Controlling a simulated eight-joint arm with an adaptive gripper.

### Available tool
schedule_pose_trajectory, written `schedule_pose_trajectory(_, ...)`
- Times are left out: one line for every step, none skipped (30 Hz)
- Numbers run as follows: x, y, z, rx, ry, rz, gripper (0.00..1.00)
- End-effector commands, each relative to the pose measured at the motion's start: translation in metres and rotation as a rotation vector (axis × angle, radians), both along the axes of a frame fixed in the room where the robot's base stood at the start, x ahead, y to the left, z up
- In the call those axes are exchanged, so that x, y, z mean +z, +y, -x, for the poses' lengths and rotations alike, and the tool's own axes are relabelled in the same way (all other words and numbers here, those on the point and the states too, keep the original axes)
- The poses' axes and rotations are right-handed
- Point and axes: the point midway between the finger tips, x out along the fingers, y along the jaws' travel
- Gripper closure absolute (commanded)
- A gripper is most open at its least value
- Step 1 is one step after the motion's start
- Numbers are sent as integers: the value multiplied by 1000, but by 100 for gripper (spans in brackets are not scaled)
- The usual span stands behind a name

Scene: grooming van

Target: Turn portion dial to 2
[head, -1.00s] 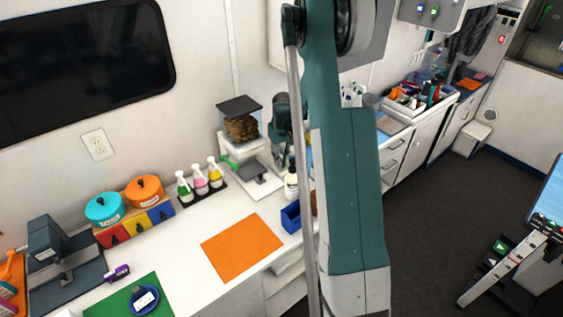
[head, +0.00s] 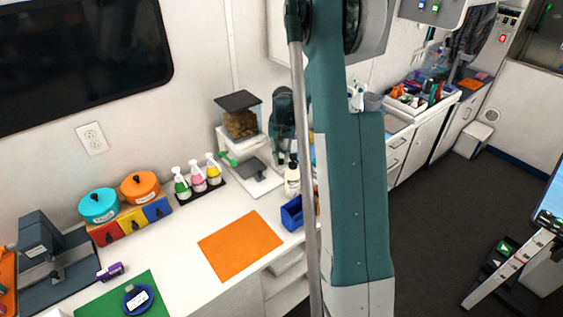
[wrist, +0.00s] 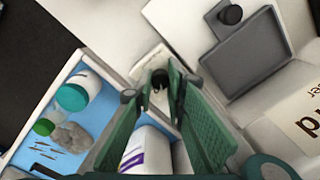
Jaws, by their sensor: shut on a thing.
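The kibble dispenser (head: 240,124) stands against the wall, with a clear hopper, a white body and a green lever. A grey tray lies in front of it and also shows in the wrist view (wrist: 246,58), with a round black knob (wrist: 230,14) beside it. I cannot make out numbers or a pointer, so I cannot tell the dial's setting. I cannot tell whether this is the dial. In the head view my arm hides the fingertips.
A white bottle with a black top (head: 292,180) and a blue bin (head: 291,213) stand right of the dispenser. A light blue tray (wrist: 25,150) with jars lies left in the wrist view. The orange mat (head: 240,245) is bare.

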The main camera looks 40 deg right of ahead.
Motion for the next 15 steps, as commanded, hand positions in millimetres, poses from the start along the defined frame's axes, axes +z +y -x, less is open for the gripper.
schedule_pose_trajectory(-2,0,0,-41,-1,-1,98)
schedule_pose_trajectory(-2,0,0,-69,-1,-1,98)
schedule_pose_trajectory(-2,0,0,-106,-1,0,98)
schedule_pose_trajectory(-2,0,0,-133,-1,-1,98)
schedule_pose_trajectory(-2,0,0,-159,-1,-1,98)
schedule_pose_trajectory(-2,1,-1,-192,-1,-1,98)
schedule_pose_trajectory(-2,1,-1,-216,-1,-1,98)
schedule_pose_trajectory(-2,1,0,-238,-1,-1,98)
schedule_pose_trajectory(-1,1,-1,-267,0,-1,98)
schedule_pose_trajectory(-1,1,-1,-288,-1,-1,98)
schedule_pose_trajectory(-1,1,0,-306,0,-1,98)
schedule_pose_trajectory(-1,1,0,-329,-1,-1,98)
schedule_pose_trajectory(-1,1,0,-346,0,-1,98)
schedule_pose_trajectory(-1,1,0,-359,-1,-1,98)
schedule_pose_trajectory(0,1,0,-377,-1,-1,98)
